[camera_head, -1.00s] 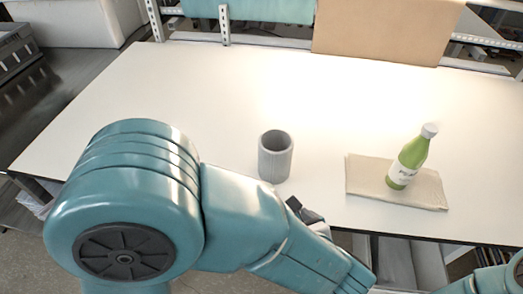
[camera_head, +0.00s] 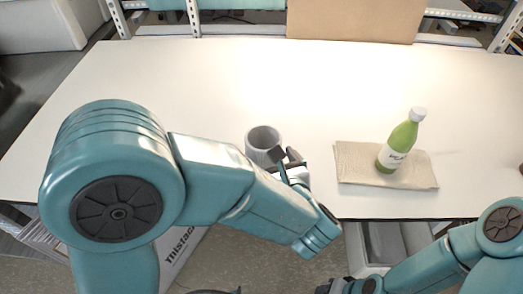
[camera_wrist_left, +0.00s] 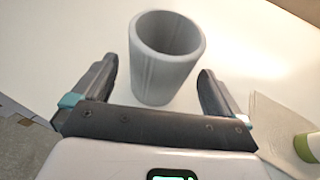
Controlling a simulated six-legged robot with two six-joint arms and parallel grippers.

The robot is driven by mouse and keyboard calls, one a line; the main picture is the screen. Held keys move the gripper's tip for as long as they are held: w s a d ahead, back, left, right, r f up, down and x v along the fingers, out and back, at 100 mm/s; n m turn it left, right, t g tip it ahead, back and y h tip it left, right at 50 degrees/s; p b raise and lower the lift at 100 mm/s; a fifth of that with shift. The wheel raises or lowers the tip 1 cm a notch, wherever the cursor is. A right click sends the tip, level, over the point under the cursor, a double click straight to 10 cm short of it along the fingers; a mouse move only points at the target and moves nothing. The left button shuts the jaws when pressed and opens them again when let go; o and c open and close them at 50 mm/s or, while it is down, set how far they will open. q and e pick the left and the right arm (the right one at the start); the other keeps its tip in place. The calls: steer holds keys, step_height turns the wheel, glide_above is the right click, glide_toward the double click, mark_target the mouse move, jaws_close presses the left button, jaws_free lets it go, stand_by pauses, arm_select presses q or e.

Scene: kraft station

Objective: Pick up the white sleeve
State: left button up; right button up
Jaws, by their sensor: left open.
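The white sleeve (camera_head: 263,143), a pale grey-white hollow cylinder open at the top, stands upright on the table. My left gripper (camera_head: 286,158) is at its near right side in the head view and hides part of its lower wall. In the left wrist view the sleeve (camera_wrist_left: 163,75) stands ahead of the open left gripper (camera_wrist_left: 157,76), its base appearing between the two spread fingers, with gaps on both sides. I cannot tell how far the fingers are from it in depth. My right gripper (camera_head: 348,287) is at the bottom edge, partly cut off, its jaws unclear.
A green bottle (camera_head: 398,143) with a white cap stands on a folded beige cloth (camera_head: 350,165) right of the sleeve. The white table (camera_head: 190,85) is clear behind and left of the sleeve. A brown board (camera_head: 355,20) stands at the back.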

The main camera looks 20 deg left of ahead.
mark_target(259, 144)
arm_select(q)
steer(key=shift+w+a+f, duration=0.1)
steer(key=shift+w+f, duration=0.1)
steer(key=shift+w, duration=0.15)
steer(key=p+x, duration=0.1)
steer(key=x, duration=0.4)
steer(key=shift+f, duration=0.1)
steer(key=shift+s, duration=0.15)
steer(key=c, duration=0.4)
steer(key=shift+c, duration=0.2)
